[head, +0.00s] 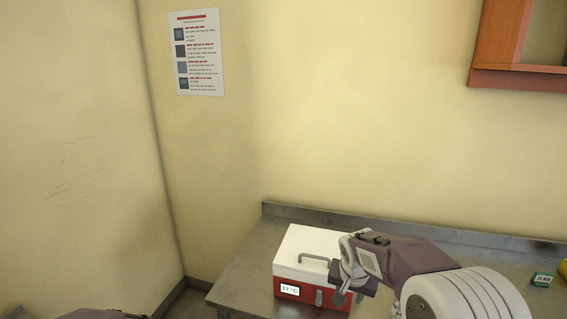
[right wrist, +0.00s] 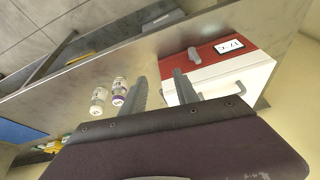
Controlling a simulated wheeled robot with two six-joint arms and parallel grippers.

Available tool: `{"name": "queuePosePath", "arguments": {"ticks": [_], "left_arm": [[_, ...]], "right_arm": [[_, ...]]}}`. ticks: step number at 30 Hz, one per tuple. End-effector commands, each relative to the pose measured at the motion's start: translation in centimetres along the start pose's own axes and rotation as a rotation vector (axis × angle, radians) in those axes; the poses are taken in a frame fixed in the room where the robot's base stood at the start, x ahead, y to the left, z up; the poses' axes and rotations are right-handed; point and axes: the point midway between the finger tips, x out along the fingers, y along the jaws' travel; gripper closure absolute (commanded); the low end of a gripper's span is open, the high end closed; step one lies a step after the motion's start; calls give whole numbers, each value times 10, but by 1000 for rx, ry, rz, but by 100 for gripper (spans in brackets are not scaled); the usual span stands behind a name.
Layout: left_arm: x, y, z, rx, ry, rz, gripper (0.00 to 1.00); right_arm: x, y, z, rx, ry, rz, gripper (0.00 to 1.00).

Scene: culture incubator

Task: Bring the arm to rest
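My right gripper (head: 343,293) is in front of the right side of the incubator, a white-topped box (head: 306,243) with a red lower front, in the head view. Its display reads about 17 °C. The box lid looks shut, with a grey handle on it. In the right wrist view the two fingers of my right gripper (right wrist: 160,82) stand apart with nothing between them, and the incubator (right wrist: 232,75) lies to their right. I cannot tell whether the gripper touches the box. My left gripper is out of view.
A poster (head: 196,52) and a wooden frame (head: 520,75) are on the wall.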

Motion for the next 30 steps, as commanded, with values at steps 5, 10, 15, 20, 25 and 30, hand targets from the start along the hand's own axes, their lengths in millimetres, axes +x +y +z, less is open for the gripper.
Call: {"name": "queuePosePath", "arguments": {"ticks": [5,10,15,20,25,30], "left_arm": [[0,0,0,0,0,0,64],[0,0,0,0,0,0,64],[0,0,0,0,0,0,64],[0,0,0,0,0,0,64],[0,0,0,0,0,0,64],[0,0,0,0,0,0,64]], "right_arm": [[-11,58,104,-79,-137,-12,64],[-5,89,201,-243,-279,-37,64],[-2,88,208,-379,-275,-70,64],[-1,88,208,-386,-276,-70,64],[-1,88,208,-386,-276,-70,64],[-1,88,207,-385,-277,-70,64]]}}
